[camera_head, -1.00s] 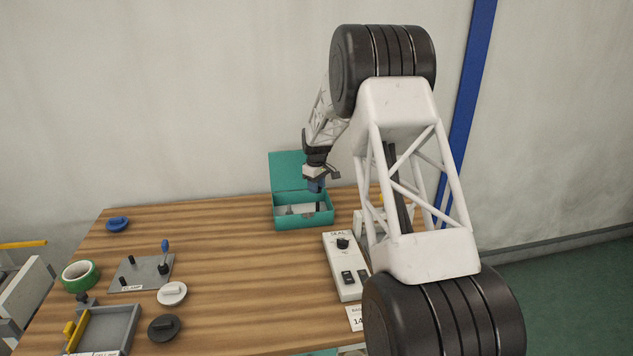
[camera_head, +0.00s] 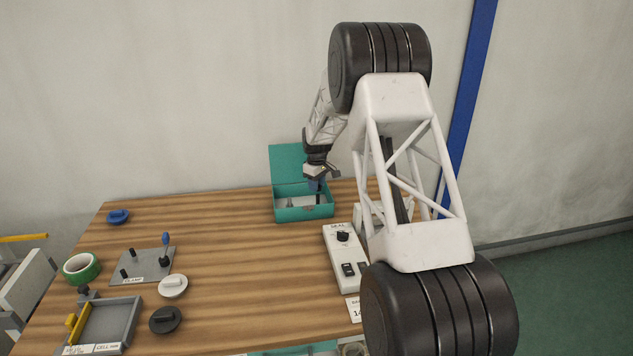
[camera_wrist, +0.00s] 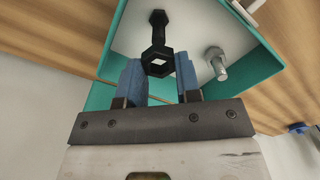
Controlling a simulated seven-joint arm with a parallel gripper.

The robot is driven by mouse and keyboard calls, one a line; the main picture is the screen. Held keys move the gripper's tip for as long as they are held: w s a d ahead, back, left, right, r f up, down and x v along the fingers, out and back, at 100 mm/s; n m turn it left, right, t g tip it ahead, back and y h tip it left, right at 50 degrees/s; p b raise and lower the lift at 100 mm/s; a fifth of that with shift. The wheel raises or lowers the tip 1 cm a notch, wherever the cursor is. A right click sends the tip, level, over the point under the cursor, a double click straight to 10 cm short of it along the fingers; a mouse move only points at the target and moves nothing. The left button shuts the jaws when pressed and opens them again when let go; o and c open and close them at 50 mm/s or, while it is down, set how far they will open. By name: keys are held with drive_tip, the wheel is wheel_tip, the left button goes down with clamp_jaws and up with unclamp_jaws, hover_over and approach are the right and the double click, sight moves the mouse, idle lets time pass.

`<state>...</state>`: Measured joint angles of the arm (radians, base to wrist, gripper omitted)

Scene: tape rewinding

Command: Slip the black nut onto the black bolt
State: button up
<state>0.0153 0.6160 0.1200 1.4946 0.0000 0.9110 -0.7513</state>
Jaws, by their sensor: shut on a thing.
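My gripper (camera_wrist: 159,72) has its blue fingers shut on the black nut (camera_wrist: 147,64), seen as a hexagonal ring in the wrist view. Light box floor shows through the nut's hole, with no bolt seen in it. The black bolt (camera_wrist: 158,33) is in the teal box (camera_head: 303,214), just beyond the nut in the wrist view. Its near end is partly hidden by the nut, so I cannot tell whether they touch. In the head view my gripper (camera_head: 317,186) reaches down into the open box; the nut is not clear there.
A silver bolt (camera_wrist: 217,66) is in the box, right of my fingers in the wrist view. The box walls surround the fingers closely, and its raised lid (camera_head: 297,162) stands behind. A white SEAL device (camera_head: 346,258) sits in front. The wooden table's middle (camera_head: 245,260) is clear.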

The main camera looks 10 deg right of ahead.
drive_tip(key=shift+f, duration=0.5)
drive_tip(key=shift+f, duration=1.4)
idle(1.8)
drive_tip(key=o, duration=1.2)
drive_tip(key=shift+o, duration=0.2)
drive_tip(key=shift+r, duration=0.15)
drive_tip(key=shift+r, duration=3.4)
drive_tip(key=shift+r, duration=0.1)
